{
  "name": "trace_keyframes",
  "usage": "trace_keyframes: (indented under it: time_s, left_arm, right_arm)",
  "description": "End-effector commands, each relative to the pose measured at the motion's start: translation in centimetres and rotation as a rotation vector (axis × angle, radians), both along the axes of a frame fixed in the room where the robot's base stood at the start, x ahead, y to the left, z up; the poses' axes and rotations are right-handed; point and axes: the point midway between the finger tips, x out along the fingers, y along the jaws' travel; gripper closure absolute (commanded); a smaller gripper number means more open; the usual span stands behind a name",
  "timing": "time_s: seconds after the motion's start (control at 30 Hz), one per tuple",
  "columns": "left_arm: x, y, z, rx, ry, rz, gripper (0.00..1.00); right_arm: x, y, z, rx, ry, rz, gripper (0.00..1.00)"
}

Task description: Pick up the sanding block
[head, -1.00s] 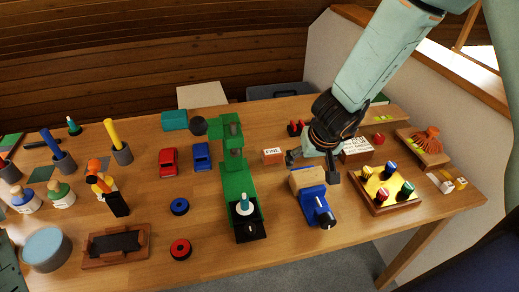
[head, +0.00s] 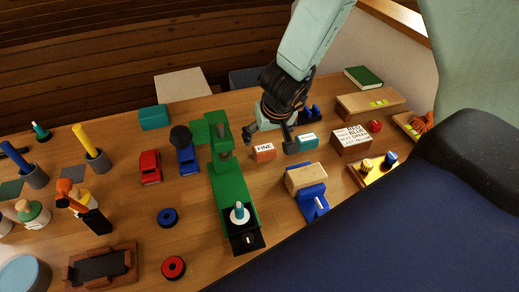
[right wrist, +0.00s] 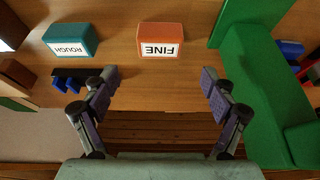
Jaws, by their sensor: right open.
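An orange block labelled FINE (head: 263,152) lies on the table; it also shows in the right wrist view (right wrist: 160,38). A teal block labelled ROUGH (head: 306,142) lies to its right; the right wrist view shows it at the upper left (right wrist: 70,39). My right gripper (head: 269,138) is open and empty. In the right wrist view its spread fingers (right wrist: 160,82) frame the space in front of the orange block, with the block roughly centred between them and apart from both. My left gripper is not in view.
A blue vise with a wooden piece (head: 305,177) is in front of the teal block. A lettered box (head: 352,141) stands to the right.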

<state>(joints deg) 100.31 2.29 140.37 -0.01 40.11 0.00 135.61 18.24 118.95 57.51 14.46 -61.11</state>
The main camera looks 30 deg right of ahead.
Motion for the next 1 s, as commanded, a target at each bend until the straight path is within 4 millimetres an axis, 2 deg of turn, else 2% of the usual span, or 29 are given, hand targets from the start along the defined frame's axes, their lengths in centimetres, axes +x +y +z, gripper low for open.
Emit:
trace_keyframes:
  time_s: [0.1, 0.37, 0.7, 0.97, 1.0]
  left_arm:
    - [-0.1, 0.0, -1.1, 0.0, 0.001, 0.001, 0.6]
    - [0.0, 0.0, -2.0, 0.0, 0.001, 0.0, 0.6]
    - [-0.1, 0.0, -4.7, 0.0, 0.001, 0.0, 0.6]
    - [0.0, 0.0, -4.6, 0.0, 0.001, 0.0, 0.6]
    - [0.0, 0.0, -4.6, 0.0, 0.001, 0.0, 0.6]
  right_arm:
    - [0.2, -0.1, -1.5, 0.0, 0.002, -0.002, 0.15]
    - [0.8, -0.2, -2.8, 0.0, 0.001, -0.001, 0.15]
    - [2.5, -0.4, -6.6, 0.0, 0.001, 0.001, 0.15]
    - [2.9, -0.4, -6.6, 0.0, 0.0, 0.003, 0.15]
    - [2.9, -0.4, -6.6, 0.0, 0.0, 0.003, 0.19]
